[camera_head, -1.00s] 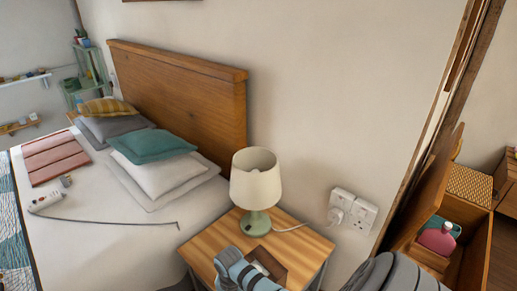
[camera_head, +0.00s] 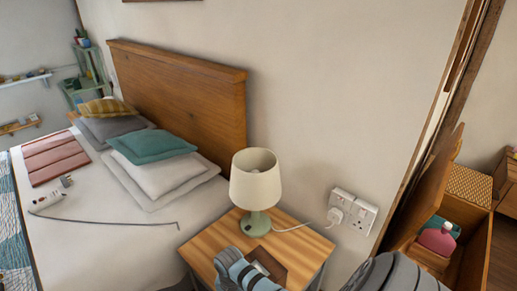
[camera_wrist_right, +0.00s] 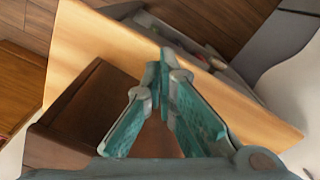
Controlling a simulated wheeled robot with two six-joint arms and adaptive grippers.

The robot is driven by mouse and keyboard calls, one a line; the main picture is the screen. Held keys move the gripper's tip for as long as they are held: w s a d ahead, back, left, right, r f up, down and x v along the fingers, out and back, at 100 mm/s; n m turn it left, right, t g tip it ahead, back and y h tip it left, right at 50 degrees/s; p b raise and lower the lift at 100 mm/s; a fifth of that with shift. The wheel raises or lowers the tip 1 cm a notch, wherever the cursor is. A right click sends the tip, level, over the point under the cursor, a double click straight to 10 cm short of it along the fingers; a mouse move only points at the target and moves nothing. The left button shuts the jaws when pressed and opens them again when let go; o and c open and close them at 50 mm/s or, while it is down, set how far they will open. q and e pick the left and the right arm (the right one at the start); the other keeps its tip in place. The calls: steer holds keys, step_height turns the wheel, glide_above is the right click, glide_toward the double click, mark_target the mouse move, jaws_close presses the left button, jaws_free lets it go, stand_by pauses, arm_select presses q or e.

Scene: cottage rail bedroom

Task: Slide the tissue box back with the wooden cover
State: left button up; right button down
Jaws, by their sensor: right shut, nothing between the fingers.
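The wooden cover of the tissue box (camera_head: 280,270) is a dark brown box on the nightstand top, partly hidden behind my right arm in the head view. In the right wrist view the dark brown cover (camera_wrist_right: 92,102) lies to the left of my right gripper (camera_wrist_right: 158,75). The gripper's teal fingers are shut together and empty. They overlap the cover's right side in this view; I cannot tell whether they touch it. No tissue is visible. My left gripper is out of view.
The nightstand (camera_head: 213,262) has a green-based lamp (camera_head: 256,190) at its back, with a cord to the wall socket (camera_head: 354,210). The bed (camera_head: 100,240) stands to the left. An open wooden chest (camera_head: 468,212) is at the right.

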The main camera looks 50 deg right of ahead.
mark_target(271, 258)
steer(key=shift+s+d, duration=0.2)
steer(key=shift+d, duration=2.7)
steer(key=shift+s+d, duration=0.2)
steer(key=shift+d, duration=2.5)
steer(key=shift+s+d+b, duration=0.1)
steer(key=shift+d+b, duration=0.55)
steer(key=shift+d, duration=0.8)
steer(key=shift+s+d+b, duration=0.2)
steer(key=shift+d+b, duration=1.1)
steer(key=shift+d, duration=1.6)
steer(key=a+r+p, duration=0.1)
steer(key=r+p, duration=0.2)
steer(key=p, duration=0.1)
steer(key=a+r+p, duration=0.1)
steer(key=r+p, duration=0.2)
steer(key=p, duration=0.2)
steer(key=a+r+p, duration=0.2)
steer(key=r+p, duration=0.2)
steer(key=shift+w+r+p, duration=0.1)
steer(key=shift+w+p, duration=0.05)
steer(key=shift+p, duration=0.15)
